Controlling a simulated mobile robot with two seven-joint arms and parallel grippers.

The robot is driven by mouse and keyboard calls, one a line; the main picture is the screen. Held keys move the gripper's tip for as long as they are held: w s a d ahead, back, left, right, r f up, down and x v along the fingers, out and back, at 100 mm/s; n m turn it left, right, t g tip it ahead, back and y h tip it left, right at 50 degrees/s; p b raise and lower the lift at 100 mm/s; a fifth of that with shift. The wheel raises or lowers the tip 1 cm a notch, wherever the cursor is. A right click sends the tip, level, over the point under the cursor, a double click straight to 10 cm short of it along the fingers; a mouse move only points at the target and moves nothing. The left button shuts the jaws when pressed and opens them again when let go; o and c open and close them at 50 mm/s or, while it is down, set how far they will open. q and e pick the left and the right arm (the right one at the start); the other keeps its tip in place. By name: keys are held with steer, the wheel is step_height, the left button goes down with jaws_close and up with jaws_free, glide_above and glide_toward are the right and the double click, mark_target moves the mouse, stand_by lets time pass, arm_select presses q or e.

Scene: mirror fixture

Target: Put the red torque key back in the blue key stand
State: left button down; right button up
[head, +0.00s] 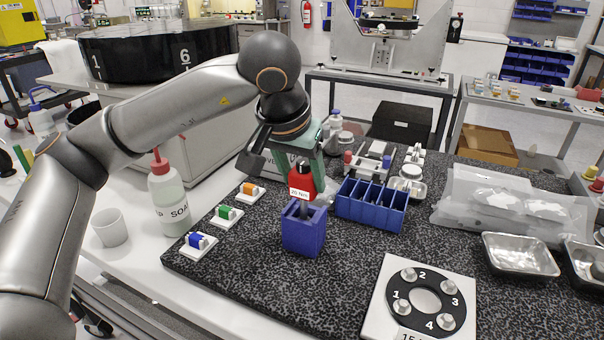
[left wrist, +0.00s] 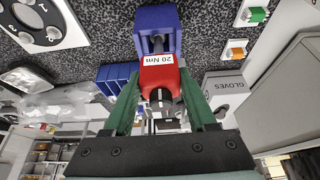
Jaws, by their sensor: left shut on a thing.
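The red torque key (head: 307,179) has a white "20 Nm" tag and is held upright, shaft down, over the blue key stand (head: 303,236). Its grey shaft reaches the stand's open top; how deep it goes in is hard to tell. My left gripper (head: 302,165) is above the stand, with its green fingers shut on the key. In the left wrist view, the key (left wrist: 158,76) sits between the two green fingers, in line with the blue stand (left wrist: 157,20). My right gripper is not in view.
A blue divided bin (head: 371,206) stands just right of the stand. A numbered plate (head: 420,300) lies at front right. Small coloured blocks (head: 229,214) on white bases and a soap bottle (head: 168,198) are to the left. The speckled mat in front of the stand is clear.

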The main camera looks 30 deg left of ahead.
mark_target(303, 195)
arm_select(q)
steer(key=shift+f+b, duration=1.4)
steer(key=shift+f, duration=0.45)
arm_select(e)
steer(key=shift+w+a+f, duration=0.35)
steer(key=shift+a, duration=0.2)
arm_select(q)
steer(key=shift+f, duration=0.15)
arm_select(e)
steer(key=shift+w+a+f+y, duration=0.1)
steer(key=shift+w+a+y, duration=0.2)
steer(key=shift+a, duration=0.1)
